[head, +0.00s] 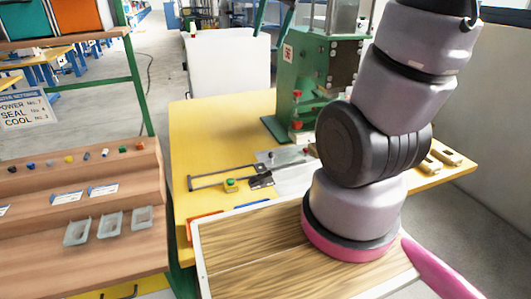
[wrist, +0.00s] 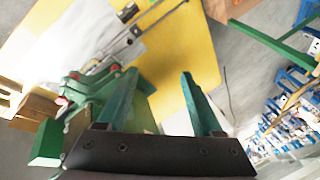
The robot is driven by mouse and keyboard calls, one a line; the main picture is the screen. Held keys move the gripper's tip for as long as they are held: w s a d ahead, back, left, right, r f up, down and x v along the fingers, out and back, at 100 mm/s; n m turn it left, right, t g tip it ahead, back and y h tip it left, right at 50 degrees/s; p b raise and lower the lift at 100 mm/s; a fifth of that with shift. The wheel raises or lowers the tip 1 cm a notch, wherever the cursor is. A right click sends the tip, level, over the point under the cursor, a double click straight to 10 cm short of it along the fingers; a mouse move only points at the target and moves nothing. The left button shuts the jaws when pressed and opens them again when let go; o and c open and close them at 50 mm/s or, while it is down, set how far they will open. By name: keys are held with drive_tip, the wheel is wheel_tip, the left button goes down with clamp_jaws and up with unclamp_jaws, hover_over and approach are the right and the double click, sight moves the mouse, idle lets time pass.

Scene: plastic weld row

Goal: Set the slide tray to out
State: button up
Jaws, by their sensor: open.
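The slide tray seems to be the pale flat plate (head: 287,157) on the yellow table, in front of the green press (head: 308,85). Dark rods (head: 222,175) and a small green-and-yellow block (head: 231,185) lie at its left. In the wrist view, a pale sheet (wrist: 75,42) and thin metal rods (wrist: 130,32) show at the upper left; I cannot tell which part is the tray. My gripper (wrist: 157,76) is open, its two green fingers apart with nothing between them. In the head view my arm hides the gripper and part of the plate's right side.
The yellow table (head: 205,125) has free room at its left and back. A wooden stepped rack (head: 75,180) with small parts and clear bins (head: 110,222) stands at the left. Tan blocks (head: 447,157) lie at the table's right end. A white box (head: 228,65) stands behind.

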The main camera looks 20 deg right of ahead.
drive_tip(key=w+d+f+m+g+h, duration=0.1)
drive_tip(key=w+d+f+m+g, duration=0.15)
drive_tip(key=w+f, duration=0.8)
drive_tip(key=w+d+f+m+g, duration=0.2)
drive_tip(key=w+f+m, duration=0.35)
drive_tip(key=f, duration=0.75)
drive_tip(key=d+f, duration=0.1)
drive_tip(key=f, duration=0.7)
drive_tip(key=d+f+g, duration=0.1)
drive_tip(key=f, duration=0.7)
drive_tip(key=d+f+g+h, duration=0.1)
drive_tip(key=f, duration=0.7)
drive_tip(key=shift+w, duration=0.25)
clamp_jaws()
drive_tip(key=shift+w, duration=0.1)
